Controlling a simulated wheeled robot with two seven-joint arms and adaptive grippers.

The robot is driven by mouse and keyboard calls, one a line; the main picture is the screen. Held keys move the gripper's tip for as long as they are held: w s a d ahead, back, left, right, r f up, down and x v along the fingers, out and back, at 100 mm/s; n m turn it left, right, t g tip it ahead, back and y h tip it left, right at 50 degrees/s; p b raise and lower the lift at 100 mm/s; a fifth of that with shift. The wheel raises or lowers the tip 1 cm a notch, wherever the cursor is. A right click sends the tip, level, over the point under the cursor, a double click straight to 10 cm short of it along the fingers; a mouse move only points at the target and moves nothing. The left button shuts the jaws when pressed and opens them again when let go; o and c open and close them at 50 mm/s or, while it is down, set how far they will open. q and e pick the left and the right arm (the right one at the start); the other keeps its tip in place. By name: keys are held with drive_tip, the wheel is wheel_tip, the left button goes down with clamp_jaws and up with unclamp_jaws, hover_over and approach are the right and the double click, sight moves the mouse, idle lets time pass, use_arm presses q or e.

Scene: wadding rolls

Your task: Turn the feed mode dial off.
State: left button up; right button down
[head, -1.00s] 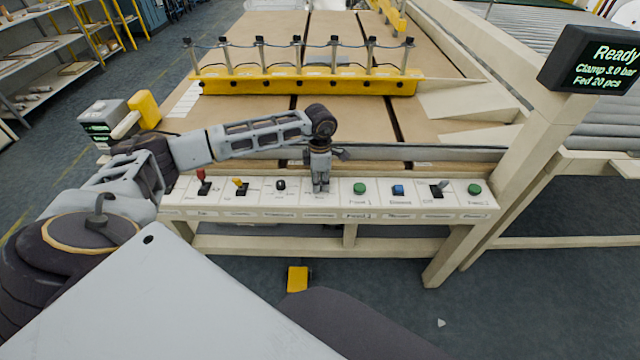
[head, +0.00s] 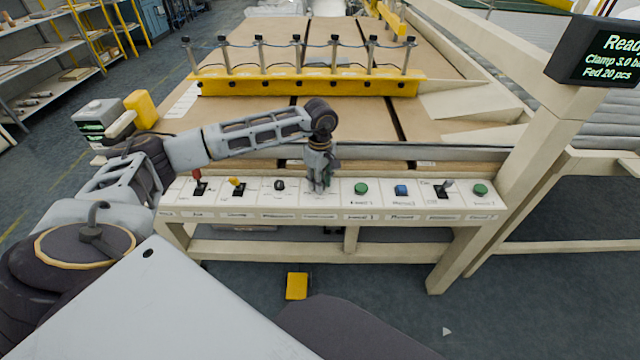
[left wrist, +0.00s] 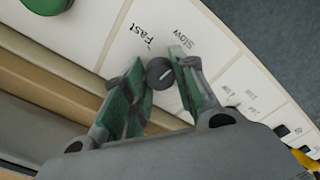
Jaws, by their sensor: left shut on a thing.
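My left gripper (head: 319,188) points down at the control panel (head: 340,190) and hides the panel spot beneath it in the head view. In the left wrist view the dial (left wrist: 160,73) is a small dark round knob with a pale pointer line, aimed up and to the right in that picture. The words Fast and Slow are printed on the white panel beside it. The fingers of the left gripper (left wrist: 158,82) are shut on the dial, one on each side. No label naming the dial is legible. My right gripper is not in view.
Left along the panel are a red lever (head: 198,180), a yellow lever (head: 236,182) and a black knob (head: 279,185). Right are a green button (head: 361,188), a blue button (head: 401,190), a grey lever (head: 446,187) and another green button (head: 481,190). The display (head: 605,60) shows Fed 20 pcs.

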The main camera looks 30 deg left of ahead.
use_arm(q)
drive_tip(key=m+b, duration=0.1)
drive_tip(key=m, duration=0.2)
drive_tip(key=shift+m+b, duration=0.4)
drive_tip(key=shift+m, duration=0.4)
drive_tip(key=m+b, duration=0.1)
drive_tip(key=m, duration=0.2)
drive_tip(key=shift+r+m+b, duration=0.1)
drive_tip(key=shift+m+b, duration=0.35)
drive_tip(key=shift+m, duration=0.95)
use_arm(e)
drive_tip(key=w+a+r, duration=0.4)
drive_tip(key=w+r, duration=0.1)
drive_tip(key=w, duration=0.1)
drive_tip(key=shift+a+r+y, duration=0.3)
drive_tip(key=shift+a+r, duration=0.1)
use_arm(q)
drive_tip(key=o, duration=1.1)
drive_tip(key=shift+c, duration=0.2)
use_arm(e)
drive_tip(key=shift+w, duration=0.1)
use_arm(q)
wheel_tip(320, 180, up, 12)
